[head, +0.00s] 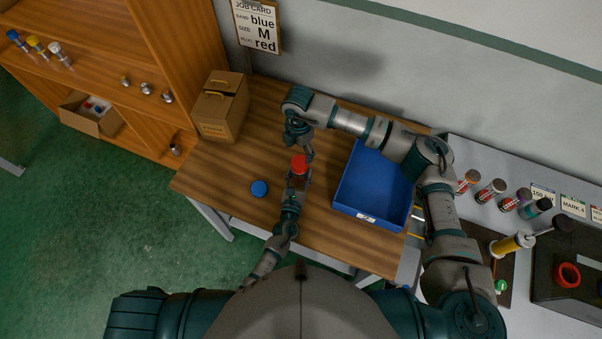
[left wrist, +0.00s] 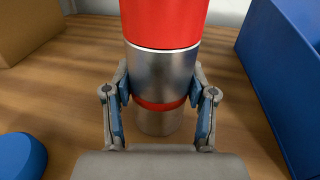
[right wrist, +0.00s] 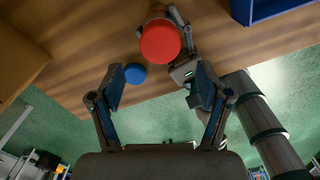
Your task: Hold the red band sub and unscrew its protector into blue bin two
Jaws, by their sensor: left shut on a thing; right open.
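The red band sub (left wrist: 160,80) is a steel cylinder with a red band low on it, upright at the table. Its red protector (head: 299,164) caps the top; it fills the top of the left wrist view (left wrist: 165,20) and shows from above in the right wrist view (right wrist: 160,41). My left gripper (head: 298,180) is shut on the steel body below the protector. My right gripper (head: 307,152) is open and empty, just behind and above the protector, apart from it.
A round blue cap (head: 259,188) lies on the wooden table (head: 235,165) left of the sub. A cardboard box (head: 220,107) stands at the back left. A job card (head: 258,25) reading blue, M, red hangs behind. Clear table lies between box and sub.

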